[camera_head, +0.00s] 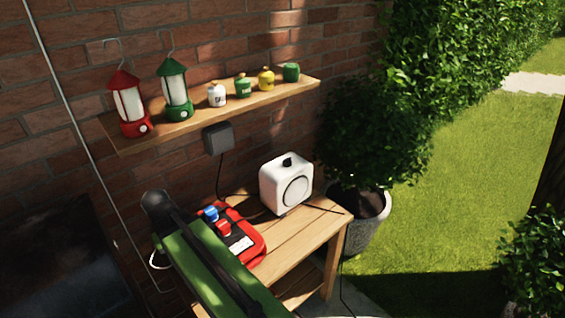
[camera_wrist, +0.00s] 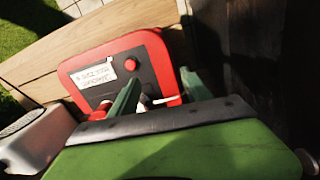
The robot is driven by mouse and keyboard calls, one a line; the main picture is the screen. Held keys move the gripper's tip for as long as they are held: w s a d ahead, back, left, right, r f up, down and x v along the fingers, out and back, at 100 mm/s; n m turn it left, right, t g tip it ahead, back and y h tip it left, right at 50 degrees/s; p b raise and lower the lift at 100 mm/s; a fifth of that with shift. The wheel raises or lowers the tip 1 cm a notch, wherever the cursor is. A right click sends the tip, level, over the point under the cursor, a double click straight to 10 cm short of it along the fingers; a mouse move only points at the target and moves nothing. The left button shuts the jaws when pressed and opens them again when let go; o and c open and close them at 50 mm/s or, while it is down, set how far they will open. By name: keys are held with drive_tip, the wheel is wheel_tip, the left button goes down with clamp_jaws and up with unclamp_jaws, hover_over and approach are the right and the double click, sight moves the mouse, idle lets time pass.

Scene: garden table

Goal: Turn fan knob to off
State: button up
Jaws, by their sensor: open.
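The fan is a small white rounded box (camera_head: 272,186) with a round grille on its front, standing on the wooden table. A black knob (camera_head: 287,161) sits on its top; its setting is too small to read. In the wrist view, part of the white fan (camera_wrist: 38,137) shows at the lower left edge, and I cannot make out the knob there. My gripper (camera_wrist: 160,78) is open and empty, its two green fingers apart above a red box, to the side of the fan. In the head view my green arm reaches over the table; the fingertips cannot be made out.
The red box (camera_head: 250,236) with blue and red knobs lies beside the fan; it also shows in the wrist view (camera_wrist: 85,72). A shelf (camera_head: 150,133) above holds two lanterns and several small canisters. A grey wall box (camera_head: 219,138) has a hanging cable. A potted bush (camera_head: 372,130) stands right.

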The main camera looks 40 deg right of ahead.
drive_tip(key=w+d+r+m+g+h, duration=0.1)
drive_tip(key=w+d+m+h, duration=0.1)
drive_tip(key=w+d+m, duration=0.35)
drive_tip(key=w+d+r+m+h, duration=0.1)
drive_tip(key=w+d+m+h, duration=0.15)
drive_tip(key=d, duration=0.65)
drive_tip(key=m+g+h+b, duration=0.2)
drive_tip(key=m+g+h, duration=0.4)
drive_tip(key=m, duration=0.8)
approach(285, 160)
drive_tip(key=shift+t, duration=0.7)
drive_tip(key=b+x, duration=0.6)
drive_tip(key=x, duration=0.2)
drive_tip(key=shift+s+d+f, duration=0.15)
drive_tip(key=shift+d+f, duration=0.05)
drive_tip(key=shift+f, duration=0.15)
drive_tip(key=shift+s+d+f+h, duration=0.1)
drive_tip(key=shift+s+d+h, duration=0.15)
drive_tip(key=shift+d, duration=0.35)
